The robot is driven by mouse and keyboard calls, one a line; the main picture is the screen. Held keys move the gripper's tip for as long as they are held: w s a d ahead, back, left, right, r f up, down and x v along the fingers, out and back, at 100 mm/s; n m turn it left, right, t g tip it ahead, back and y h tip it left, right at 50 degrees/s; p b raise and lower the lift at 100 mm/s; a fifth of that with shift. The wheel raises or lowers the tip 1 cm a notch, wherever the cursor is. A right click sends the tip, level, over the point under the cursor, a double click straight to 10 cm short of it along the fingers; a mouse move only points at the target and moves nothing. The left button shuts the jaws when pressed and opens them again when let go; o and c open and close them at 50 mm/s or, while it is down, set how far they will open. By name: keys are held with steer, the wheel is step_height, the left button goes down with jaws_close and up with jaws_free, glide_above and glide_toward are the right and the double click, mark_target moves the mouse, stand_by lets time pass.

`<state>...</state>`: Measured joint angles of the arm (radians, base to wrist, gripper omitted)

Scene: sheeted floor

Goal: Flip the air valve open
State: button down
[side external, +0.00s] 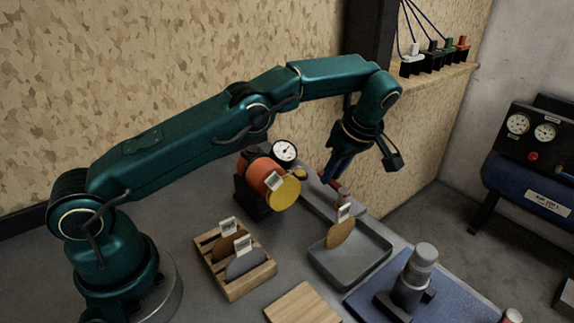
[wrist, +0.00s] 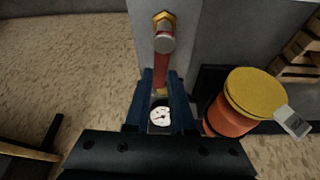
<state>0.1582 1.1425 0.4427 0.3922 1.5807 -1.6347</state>
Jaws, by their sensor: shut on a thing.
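The air valve shows in the wrist view as a brass hex fitting (wrist: 163,17), a silver round part (wrist: 164,43) and a red lever (wrist: 162,63). The lever runs from the silver part down between my fingers. My gripper (wrist: 162,76) is shut on the red lever, with one blue finger on each side. In the side view my gripper (side external: 333,174) points down at the red lever (side external: 331,182), beside the pressure gauge. Much of the valve there is small and partly hidden by the fingers.
A pressure gauge (side external: 285,151) and an orange cylinder (side external: 256,173) with a yellow disc (side external: 284,192) stand left of my gripper. A grey tray (side external: 375,262) holds a tan disc. A wooden crate (side external: 240,288) holds two discs. A blue mat (side external: 365,301) carries a grey device.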

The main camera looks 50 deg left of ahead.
steer(key=shift+s+n+g, duration=0.25)
steer(key=shift+n+g, duration=0.05)
steer(key=shift+n, duration=0.3)
stand_by(0.7)
steer(key=c, duration=0.8)
jaws_free()
steer(key=shift+o, duration=0.2)
steer(key=shift+w+m, duration=0.1)
steer(key=shift+m, duration=0.2)
